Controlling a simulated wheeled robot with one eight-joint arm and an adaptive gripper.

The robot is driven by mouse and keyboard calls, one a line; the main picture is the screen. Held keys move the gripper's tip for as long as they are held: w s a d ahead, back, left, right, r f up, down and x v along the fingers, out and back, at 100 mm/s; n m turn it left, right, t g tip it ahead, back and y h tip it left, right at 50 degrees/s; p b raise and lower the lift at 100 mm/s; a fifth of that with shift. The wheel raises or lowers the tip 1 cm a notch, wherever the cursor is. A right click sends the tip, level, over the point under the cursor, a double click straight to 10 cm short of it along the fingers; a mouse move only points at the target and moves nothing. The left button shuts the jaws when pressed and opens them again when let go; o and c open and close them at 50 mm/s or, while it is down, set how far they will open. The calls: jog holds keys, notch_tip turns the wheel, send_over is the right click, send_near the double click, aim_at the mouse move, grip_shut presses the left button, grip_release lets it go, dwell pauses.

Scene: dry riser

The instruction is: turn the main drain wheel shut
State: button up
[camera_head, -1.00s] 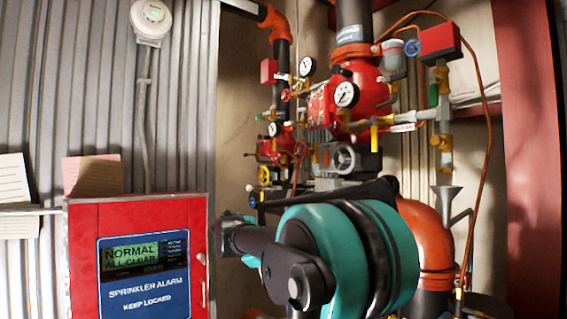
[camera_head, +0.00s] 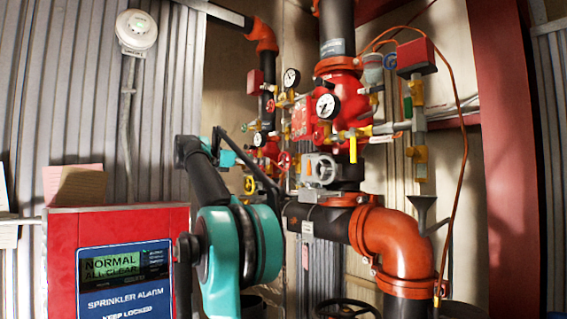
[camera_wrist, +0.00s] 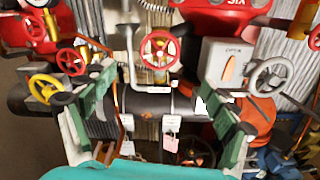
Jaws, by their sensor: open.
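Several handwheels are in view, and I cannot read a label that tells which is the main drain wheel. In the wrist view a red wheel (camera_wrist: 160,49) faces me near the top middle, just beyond the gap between my fingers. Another red wheel (camera_wrist: 71,61) and a yellow wheel (camera_wrist: 43,89) are at the left. A grey wheel (camera_wrist: 270,77) on a grey box is at the right; it also shows in the head view (camera_head: 322,171). My gripper (camera_wrist: 155,92) is open and empty, its fingers wide apart and apparently touching no wheel.
A black wheel (camera_head: 348,308) sits low under the dark horizontal pipe. An orange elbow pipe (camera_head: 400,245), gauges (camera_head: 327,106) and a thin copper line crowd the right side. The red alarm panel (camera_head: 120,262) stands at the left. White tags (camera_wrist: 172,123) hang below the pipe.

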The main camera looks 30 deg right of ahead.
aim_at(283, 161)
jog(key=d, duration=0.8)
jog(key=w+d, duration=0.1)
jog(key=d, duration=0.4)
jog(key=c, duration=1.2)
jog(key=shift+o, duration=0.2)
